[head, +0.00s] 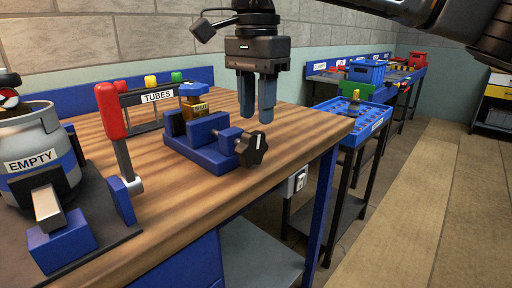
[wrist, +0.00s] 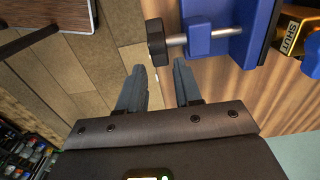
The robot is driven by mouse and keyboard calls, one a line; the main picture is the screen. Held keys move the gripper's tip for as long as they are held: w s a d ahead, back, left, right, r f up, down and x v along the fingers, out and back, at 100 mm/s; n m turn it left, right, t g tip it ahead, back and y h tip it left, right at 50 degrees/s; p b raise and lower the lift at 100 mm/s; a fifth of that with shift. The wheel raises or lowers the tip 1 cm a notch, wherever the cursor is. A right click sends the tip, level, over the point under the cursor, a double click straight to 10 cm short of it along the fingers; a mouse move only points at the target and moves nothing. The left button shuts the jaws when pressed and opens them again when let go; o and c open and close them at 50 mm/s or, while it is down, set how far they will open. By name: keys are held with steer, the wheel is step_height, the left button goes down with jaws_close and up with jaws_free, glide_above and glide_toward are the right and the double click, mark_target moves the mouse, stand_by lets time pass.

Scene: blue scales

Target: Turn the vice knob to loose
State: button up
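The blue vice (head: 205,145) sits on the wooden workbench near its right edge. Its black knob (head: 252,149) is on the right end of the screw, facing the bench edge. A brass block marked SHUT (head: 195,108) is at the vice's jaws, with a blue top. My gripper (head: 256,110) points down above and just behind the knob, its two fingers apart and empty. In the wrist view the knob (wrist: 156,42) lies ahead of and between the fingertips (wrist: 160,70), apart from them as far as I can tell, with the silver screw (wrist: 205,38) leading right to the vice.
A red-handled lever (head: 112,115) and a grey EMPTY canister (head: 35,150) stand at the left. A TUBES rack (head: 158,97) is behind the vice. A blue tray table (head: 350,112) stands beyond the bench's right edge. Open floor lies at the right.

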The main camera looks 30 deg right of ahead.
mark_target(256, 145)
step_height(256, 145, down, 7)
steer(key=shift+f+b, duration=0.2)
steer(key=shift+b, duration=0.3)
steer(key=shift+c, duration=0.3)
steer(key=shift+a, duration=0.1)
jaws_close()
